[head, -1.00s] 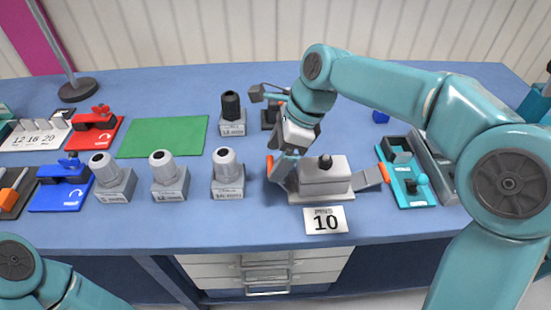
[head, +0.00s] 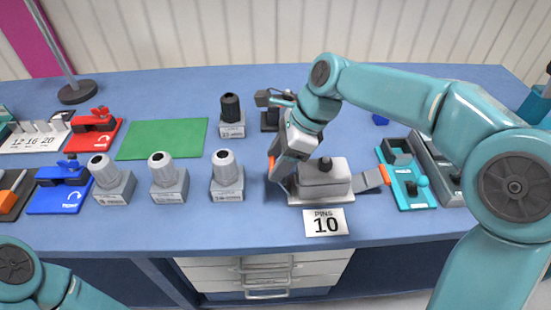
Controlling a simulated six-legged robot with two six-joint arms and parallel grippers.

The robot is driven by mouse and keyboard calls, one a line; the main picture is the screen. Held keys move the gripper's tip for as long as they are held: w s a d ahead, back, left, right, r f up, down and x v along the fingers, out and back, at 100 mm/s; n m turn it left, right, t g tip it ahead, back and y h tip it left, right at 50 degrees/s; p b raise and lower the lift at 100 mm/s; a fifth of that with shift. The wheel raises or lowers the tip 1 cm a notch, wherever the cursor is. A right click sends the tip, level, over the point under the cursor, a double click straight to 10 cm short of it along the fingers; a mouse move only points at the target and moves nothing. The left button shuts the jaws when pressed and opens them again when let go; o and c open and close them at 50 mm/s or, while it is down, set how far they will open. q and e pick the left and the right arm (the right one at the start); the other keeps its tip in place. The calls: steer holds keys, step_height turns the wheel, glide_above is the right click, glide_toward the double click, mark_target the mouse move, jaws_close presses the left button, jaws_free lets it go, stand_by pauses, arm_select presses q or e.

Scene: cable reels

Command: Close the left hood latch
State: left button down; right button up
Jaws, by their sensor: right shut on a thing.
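The grey hood connector (head: 325,180) sits on the bench behind the "PINS 10" card, with a black knob on top. Its right latch (head: 371,178) sticks out to the right and ends in an orange tip. The left latch (head: 271,168) is at the hood's left end; its orange tip shows beside my fingers, and the rest is largely hidden by them. My right gripper (head: 281,166) comes down from above and is shut on the left latch. My left gripper is out of view; only part of that arm shows at the lower left.
Several grey connectors, one of them here (head: 227,177), stand to the left. A teal fixture (head: 409,188) is close on the right. A dark device (head: 271,118) stands behind the gripper. The green mat (head: 162,139) is clear. The "PINS 10" card (head: 326,222) lies in front.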

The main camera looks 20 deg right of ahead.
mark_target(304, 167)
steer(key=shift+s+d+t+y+b, duration=0.25)
steer(key=shift+d+y+b, duration=0.2)
steer(key=shift+d+y, duration=0.4)
steer(key=shift+s+d+t+y+b, duration=0.25)
steer(key=shift+d+y+b, duration=0.2)
steer(key=shift+d+y, duration=0.45)
steer(key=shift+s+d+t+y+b, duration=0.25)
steer(key=shift+d+y+b, duration=0.2)
steer(key=shift+d+y, duration=0.4)
steer(key=shift+r, duration=0.1)
steer(key=o, duration=1.5)
steer(key=p+v, duration=0.2)
steer(key=v, duration=1.4)
steer(key=shift+s+d+p, duration=0.1)
steer(key=shift+d+p, duration=0.05)
steer(key=shift+p, duration=0.15)
